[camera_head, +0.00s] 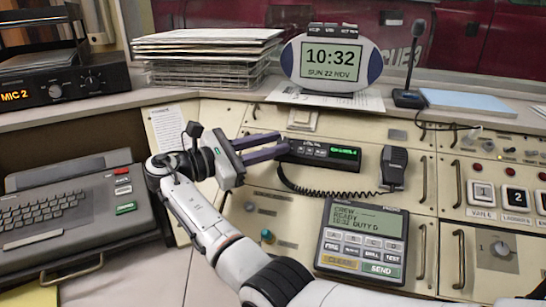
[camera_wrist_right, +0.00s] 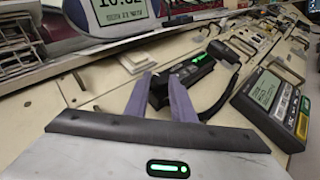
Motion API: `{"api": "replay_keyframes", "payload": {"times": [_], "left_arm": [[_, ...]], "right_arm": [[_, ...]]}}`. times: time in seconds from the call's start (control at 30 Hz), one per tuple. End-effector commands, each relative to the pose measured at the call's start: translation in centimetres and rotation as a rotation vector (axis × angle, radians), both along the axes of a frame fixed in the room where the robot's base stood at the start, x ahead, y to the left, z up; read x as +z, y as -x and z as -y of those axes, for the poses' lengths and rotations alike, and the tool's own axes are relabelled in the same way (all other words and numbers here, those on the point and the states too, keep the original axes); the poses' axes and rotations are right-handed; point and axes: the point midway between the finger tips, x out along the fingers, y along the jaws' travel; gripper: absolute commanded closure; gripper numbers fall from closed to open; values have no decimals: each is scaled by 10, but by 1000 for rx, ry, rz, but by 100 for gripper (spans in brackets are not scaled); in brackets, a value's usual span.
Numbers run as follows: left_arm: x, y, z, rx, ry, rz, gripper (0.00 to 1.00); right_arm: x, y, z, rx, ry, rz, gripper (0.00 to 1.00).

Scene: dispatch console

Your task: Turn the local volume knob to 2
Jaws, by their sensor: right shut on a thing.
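A small dark radio unit (camera_head: 330,154) with a green display sits on the cream console panel; it also shows in the wrist view (camera_wrist_right: 188,75). My right gripper (camera_head: 284,144) reaches it from the left, its two purple fingers at the unit's left end. In the wrist view the fingers (camera_wrist_right: 160,78) stand a little apart, on either side of that end. The gripper is shut on a small part there, seemingly a knob, which the fingers hide. I cannot read its setting or label. My left gripper is not in view.
A handset (camera_head: 393,167) on a coiled cord hangs right of the radio. A keypad unit (camera_head: 361,240) with a lit screen lies below. A clock (camera_head: 331,62) and paper trays (camera_head: 205,55) stand on the shelf behind.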

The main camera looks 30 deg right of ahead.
Motion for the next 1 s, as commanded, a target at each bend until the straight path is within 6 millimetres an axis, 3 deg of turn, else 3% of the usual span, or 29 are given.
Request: {"api": "replay_keyframes", "payload": {"times": [0.2,1.0], "left_arm": [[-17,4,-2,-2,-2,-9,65],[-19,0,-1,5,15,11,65]], "right_arm": [[-1,-2,1,-74,-32,34,100],[0,-4,2,-161,-70,74,100]]}}
